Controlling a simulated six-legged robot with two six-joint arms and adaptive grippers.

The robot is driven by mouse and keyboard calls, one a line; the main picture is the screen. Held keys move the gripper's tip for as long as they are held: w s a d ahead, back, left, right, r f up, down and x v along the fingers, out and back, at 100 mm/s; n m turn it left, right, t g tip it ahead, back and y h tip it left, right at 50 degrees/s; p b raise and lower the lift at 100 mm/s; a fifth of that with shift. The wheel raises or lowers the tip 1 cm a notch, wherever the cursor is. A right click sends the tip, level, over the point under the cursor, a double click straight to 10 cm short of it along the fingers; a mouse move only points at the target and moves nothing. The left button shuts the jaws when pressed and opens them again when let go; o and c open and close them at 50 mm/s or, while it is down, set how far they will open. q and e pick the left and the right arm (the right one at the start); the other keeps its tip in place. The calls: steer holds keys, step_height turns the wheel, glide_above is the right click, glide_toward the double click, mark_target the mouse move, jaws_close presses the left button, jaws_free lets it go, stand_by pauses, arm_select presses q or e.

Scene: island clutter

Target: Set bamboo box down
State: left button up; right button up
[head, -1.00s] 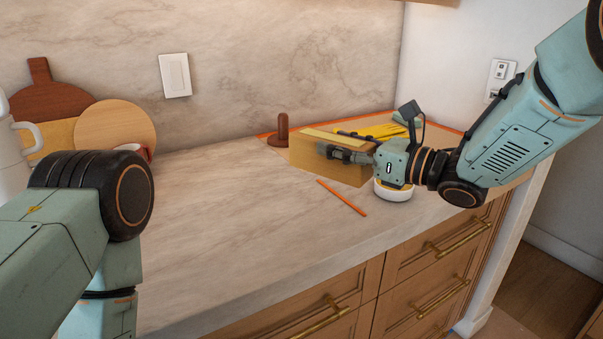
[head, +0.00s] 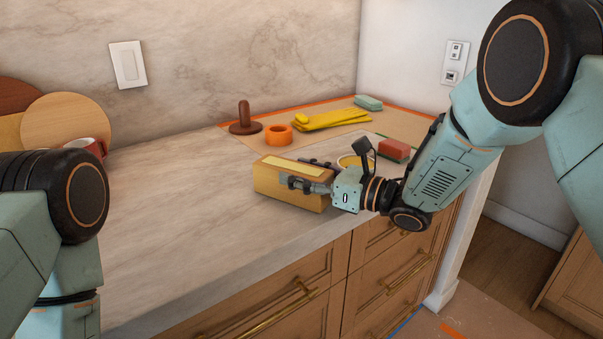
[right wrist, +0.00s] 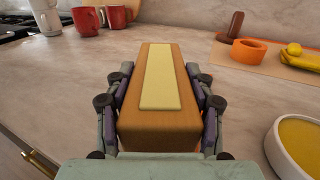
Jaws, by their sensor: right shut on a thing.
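The bamboo box (head: 284,192) is a tan block with a pale yellow strip on top. It is at the front right part of the marble counter in the head view. My right gripper (head: 308,184) is shut on it, one finger along each long side. The right wrist view shows the box (right wrist: 160,122) between both fingers, pointing away from the wrist. I cannot tell whether its underside touches the counter. My left arm shows at the left edge of the head view, but its gripper is out of view.
An orange tape roll (head: 278,135), brown stamp-like tool (head: 245,120), yellow gloves (head: 332,119) and red-brown sponge (head: 394,150) lie behind. A round yellow-filled dish (right wrist: 297,145) is close to the right. Red mugs (right wrist: 88,21) stand far left. Counter left of the box is clear.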

steer(key=o, duration=1)
steer(key=shift+a, duration=0.1)
steer(key=o, duration=0.4)
steer(key=shift+s+a+r, duration=0.1)
steer(key=shift+s+r, duration=0.1)
steer(key=shift+s, duration=0.05)
steer(key=shift+o, duration=0.2)
steer(key=shift+w+f, duration=0.2)
steer(key=shift+s+d+r, duration=0.15)
steer(key=shift+s+d, duration=0.15)
steer(key=shift+d, duration=0.05)
steer(key=v, duration=1.1)
steer(key=shift+p, duration=0.45)
steer(key=shift+s, duration=0.1)
